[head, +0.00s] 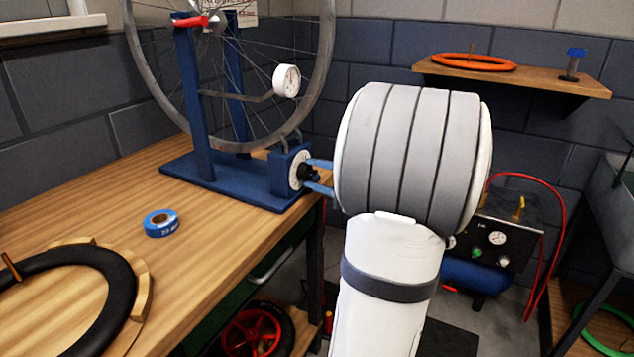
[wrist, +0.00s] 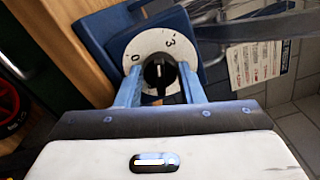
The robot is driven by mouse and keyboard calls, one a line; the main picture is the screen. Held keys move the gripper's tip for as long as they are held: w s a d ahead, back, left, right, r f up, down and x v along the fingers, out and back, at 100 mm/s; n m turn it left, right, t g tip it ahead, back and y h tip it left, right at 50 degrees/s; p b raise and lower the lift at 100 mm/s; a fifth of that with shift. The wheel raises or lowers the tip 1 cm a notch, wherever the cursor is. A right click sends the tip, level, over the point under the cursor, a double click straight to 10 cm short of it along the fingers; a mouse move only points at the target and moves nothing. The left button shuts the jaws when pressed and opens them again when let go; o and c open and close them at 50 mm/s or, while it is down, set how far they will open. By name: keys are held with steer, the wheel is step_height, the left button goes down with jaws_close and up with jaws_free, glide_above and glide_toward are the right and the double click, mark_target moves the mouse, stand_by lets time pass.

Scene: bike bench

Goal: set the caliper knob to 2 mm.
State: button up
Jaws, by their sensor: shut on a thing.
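The caliper knob (wrist: 158,73) is black and sits at the centre of a round white dial. The dial (wrist: 152,42) has a 0 at its left and a 3 at its upper right in the wrist view. A pale line runs roughly up and down on the knob; I cannot tell its exact setting. My gripper (wrist: 158,80) has its two light blue fingers on either side of the knob, shut on it. In the head view the dial (head: 294,170) is on the blue block of the wheel stand, and my gripper (head: 313,177) reaches it from the right.
The blue wheel stand (head: 190,172) holds a spoked wheel and a white gauge (head: 286,81) on the wooden bench. Blue tape (head: 161,223) and a black tyre (head: 105,275) lie on the bench. A compressor (head: 492,240) stands on the floor behind my arm.

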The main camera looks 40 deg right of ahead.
stand_by(0.4)
steer(key=o, duration=0.9)
steer(key=shift+o, duration=0.2)
steer(key=p+v, duration=0.1)
steer(key=v, duration=0.6)
steer(key=shift+s, duration=0.35)
steer(key=shift+d, duration=0.1)
